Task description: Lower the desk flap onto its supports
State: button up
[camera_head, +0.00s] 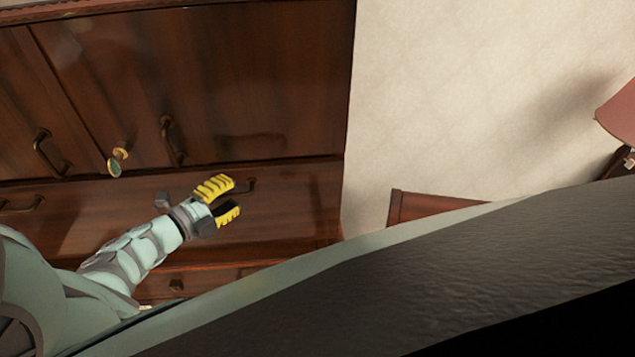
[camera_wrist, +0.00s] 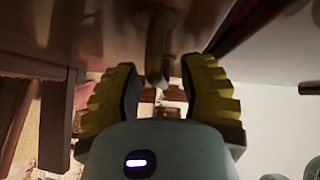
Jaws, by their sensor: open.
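A dark wooden desk front (camera_head: 225,85) fills the left of the head view. In the wrist view, a blurred upright piece (camera_wrist: 155,45) stands ahead and partly between the open fingers (camera_wrist: 157,90); contact cannot be told. Supports are not clearly visible.
A pale patterned wall (camera_head: 450,100) is right of the desk. A reddish-brown wooden piece (camera_head: 425,205) stands low against it, and a reddish seat-like thing (camera_head: 620,115) is at the right edge. A small lower drawer knob (camera_head: 177,285) shows beneath my arm.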

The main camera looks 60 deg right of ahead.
jog(key=shift+c, duration=0.2)
grip_shut()
jog(key=shift+a+f+b, duration=0.1)
jog(key=shift+f+b, duration=0.05)
jog(key=shift+b, duration=0.3)
jog(key=shift+s+a+b, duration=0.2)
jog(key=shift+b, duration=0.1)
